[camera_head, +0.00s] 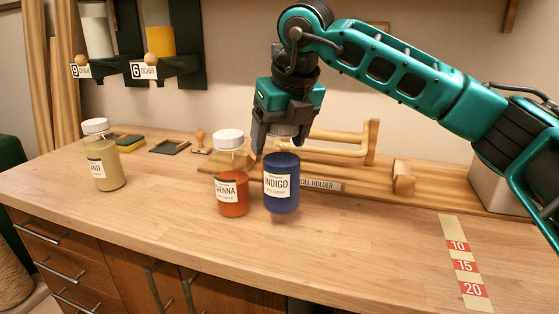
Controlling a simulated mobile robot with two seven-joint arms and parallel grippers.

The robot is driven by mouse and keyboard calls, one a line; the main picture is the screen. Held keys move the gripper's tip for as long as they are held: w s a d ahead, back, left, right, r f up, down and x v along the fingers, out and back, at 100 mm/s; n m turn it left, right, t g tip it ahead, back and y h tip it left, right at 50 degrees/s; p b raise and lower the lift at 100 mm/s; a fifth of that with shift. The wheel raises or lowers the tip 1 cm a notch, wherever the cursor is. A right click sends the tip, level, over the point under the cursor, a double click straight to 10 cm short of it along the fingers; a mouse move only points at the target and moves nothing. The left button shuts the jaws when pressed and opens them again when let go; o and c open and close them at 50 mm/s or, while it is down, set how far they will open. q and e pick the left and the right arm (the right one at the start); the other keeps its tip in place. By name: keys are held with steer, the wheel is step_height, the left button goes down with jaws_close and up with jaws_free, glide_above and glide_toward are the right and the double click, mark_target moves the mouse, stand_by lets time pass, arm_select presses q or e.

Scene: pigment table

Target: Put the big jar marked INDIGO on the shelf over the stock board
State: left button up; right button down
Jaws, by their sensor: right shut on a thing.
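The big jar marked INDIGO (281,191) is full of dark blue pigment and upright, over the middle of the wooden table. My right gripper (281,135) points down from above and is shut on the top of this jar. The shelf over the stock board is not clearly in view. My left gripper is not in view.
A jar with yellowish pigment (106,170) stands at the left. A wooden roll holder (345,165) lies behind the INDIGO jar. Wall dispensers (160,42) hang at the upper left. A numbered strip (463,262) lies at the right. The front middle of the table (350,245) is clear.

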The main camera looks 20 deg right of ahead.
mark_target(279, 158)
step_height(279, 158, down, 4)
steer(key=shift+f, duration=0.1)
jaws_free()
